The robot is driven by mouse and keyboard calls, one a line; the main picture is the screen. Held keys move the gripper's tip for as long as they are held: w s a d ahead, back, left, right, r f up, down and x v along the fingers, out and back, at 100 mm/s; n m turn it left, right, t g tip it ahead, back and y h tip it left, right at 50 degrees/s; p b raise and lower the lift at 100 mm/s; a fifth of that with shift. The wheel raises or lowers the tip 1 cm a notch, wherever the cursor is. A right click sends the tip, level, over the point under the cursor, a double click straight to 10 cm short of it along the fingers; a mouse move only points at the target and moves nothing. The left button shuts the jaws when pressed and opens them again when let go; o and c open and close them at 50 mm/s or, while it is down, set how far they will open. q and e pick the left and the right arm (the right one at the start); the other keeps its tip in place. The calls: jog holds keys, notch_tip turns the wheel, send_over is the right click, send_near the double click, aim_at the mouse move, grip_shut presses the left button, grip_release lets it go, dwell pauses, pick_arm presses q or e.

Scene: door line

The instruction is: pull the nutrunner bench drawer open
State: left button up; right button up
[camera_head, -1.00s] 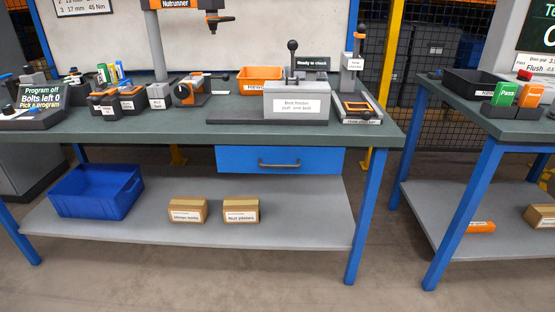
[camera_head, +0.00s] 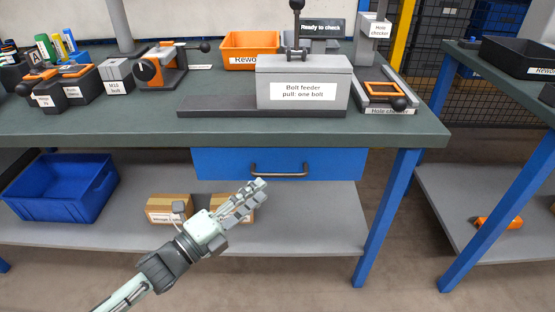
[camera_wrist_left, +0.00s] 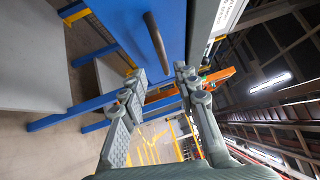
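The blue nutrunner bench drawer (camera_head: 215,163) sits under the green bench top, its front looking flush and shut. Its dark bar handle (camera_head: 278,173) runs level across the front. My left gripper (camera_head: 252,190) comes up from the lower left, with its tips just below and left of the handle. In the left wrist view my left gripper (camera_wrist_left: 160,76) is open, its two fingers apart with nothing between them. There the handle (camera_wrist_left: 156,43) stands on the drawer front (camera_wrist_left: 118,25), ahead of the gap between the fingertips and apart from them. My right gripper is not in view.
A grey bolt feeder (camera_head: 330,75) and an orange bin (camera_head: 247,47) stand on the bench top. Below, a blue crate (camera_head: 62,190) and cardboard boxes sit on the lower shelf (camera_head: 310,220). A blue leg (camera_head: 388,215) stands right of the drawer. Space before the drawer is clear.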

aim_at(280, 175)
pick_arm(q)
jog(key=x, duration=0.7)
jog(key=shift+s+d+r+p, duration=0.15)
jog(key=shift+d+r+p, duration=0.1)
jog(key=shift+d+p, duration=0.05)
jog(key=shift+d, duration=0.1)
grip_shut()
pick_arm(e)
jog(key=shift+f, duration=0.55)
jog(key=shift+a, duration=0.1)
